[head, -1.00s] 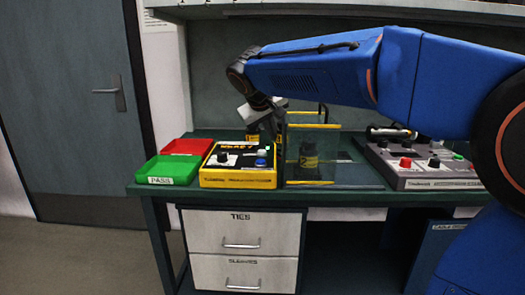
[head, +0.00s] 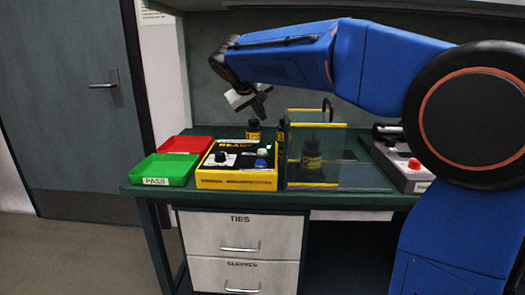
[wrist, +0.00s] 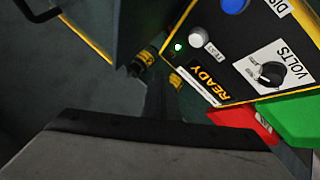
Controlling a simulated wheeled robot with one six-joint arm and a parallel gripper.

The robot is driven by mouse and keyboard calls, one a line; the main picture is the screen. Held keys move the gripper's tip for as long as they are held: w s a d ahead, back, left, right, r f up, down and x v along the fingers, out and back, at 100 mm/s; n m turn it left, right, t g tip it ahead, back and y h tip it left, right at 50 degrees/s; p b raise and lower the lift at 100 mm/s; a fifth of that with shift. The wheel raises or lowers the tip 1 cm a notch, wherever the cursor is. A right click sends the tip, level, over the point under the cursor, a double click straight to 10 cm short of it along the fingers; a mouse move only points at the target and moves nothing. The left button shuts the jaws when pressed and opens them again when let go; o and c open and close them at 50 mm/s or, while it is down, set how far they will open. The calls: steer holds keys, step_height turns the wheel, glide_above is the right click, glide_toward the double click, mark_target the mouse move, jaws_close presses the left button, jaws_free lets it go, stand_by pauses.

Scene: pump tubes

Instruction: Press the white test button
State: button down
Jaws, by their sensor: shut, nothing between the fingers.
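The white test button (wrist: 196,37) is a round cap labelled TEST on the yellow-edged black tester box (wrist: 245,45). In the head view the white button (head: 263,152) sits behind a blue button on the tester box (head: 235,182). A lit green lamp (wrist: 178,47) and a READY display (wrist: 210,84) are beside the button. My gripper (head: 264,103) is shut and empty, raised above the back of the tester, apart from the button. In the wrist view its fingers are dark and hard to make out.
A red tray (head: 184,145) and green PASS tray (head: 165,169) lie left. A grey control box (head: 405,170) is partly hidden by my arm.

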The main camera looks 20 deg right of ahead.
mark_target(261, 151)
steer(key=shift+f, duration=4.35)
steer(key=shift+f, duration=0.15)
steer(key=shift+f, duration=0.3)
steer(key=shift+f, duration=0.6)
steer(key=shift+r, duration=1.05)
steer(key=shift+r, duration=0.1)
steer(key=shift+r, duration=2.4)
